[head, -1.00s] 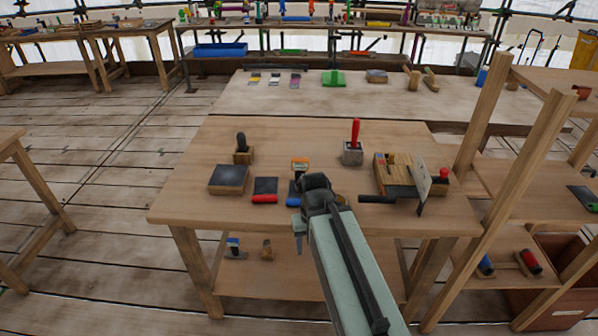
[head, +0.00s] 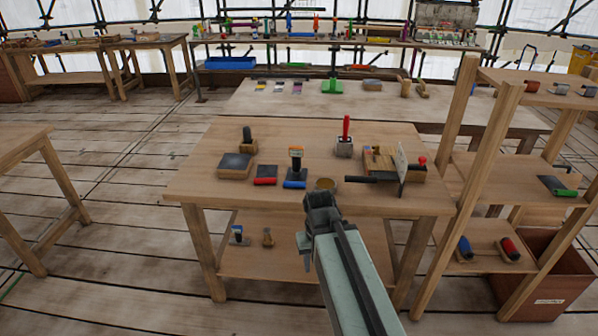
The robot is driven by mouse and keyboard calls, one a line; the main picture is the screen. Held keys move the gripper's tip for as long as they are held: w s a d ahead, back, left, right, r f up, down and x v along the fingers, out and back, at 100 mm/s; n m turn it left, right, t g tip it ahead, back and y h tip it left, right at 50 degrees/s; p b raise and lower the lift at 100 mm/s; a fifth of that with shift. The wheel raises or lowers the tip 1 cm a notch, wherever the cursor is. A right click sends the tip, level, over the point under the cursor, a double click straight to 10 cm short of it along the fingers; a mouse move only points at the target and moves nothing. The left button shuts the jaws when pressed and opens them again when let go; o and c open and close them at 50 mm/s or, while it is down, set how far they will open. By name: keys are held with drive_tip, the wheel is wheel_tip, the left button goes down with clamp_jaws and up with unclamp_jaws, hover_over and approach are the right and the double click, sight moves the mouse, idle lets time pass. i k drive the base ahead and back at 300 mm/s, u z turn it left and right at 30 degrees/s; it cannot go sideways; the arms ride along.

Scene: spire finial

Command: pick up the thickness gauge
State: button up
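I cannot be sure which thing is the thickness gauge. A small upright device with an orange and white top (head: 296,153) stands on the near table, close to the blue-edged dark pad (head: 295,183), and may be it. Its lower part is hard to make out. My gripper (head: 319,199) is at the table's front edge, below and right of that device in the picture and apart from it. I see it from behind, so its fingers are mostly hidden, and I see nothing held.
The near table (head: 215,180) also bears a red-edged pad (head: 265,174), a dark block (head: 234,165), a red-handled tool (head: 346,138), a round tan dish (head: 325,184) and a wooden box with an upright plate (head: 402,165). A wooden shelf (head: 480,150) stands close on the right.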

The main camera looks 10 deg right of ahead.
sight(297, 152)
drive_tip(key=u, duration=0.25)
drive_tip(key=i, duration=0.8)
drive_tip(key=u, duration=0.6)
drive_tip(key=i, duration=0.65)
drive_tip(key=u, duration=0.4)
drive_tip(key=k, duration=0.85)
drive_tip(key=u, duration=0.15)
drive_tip(key=i, duration=0.9)
drive_tip(key=z, duration=0.1)
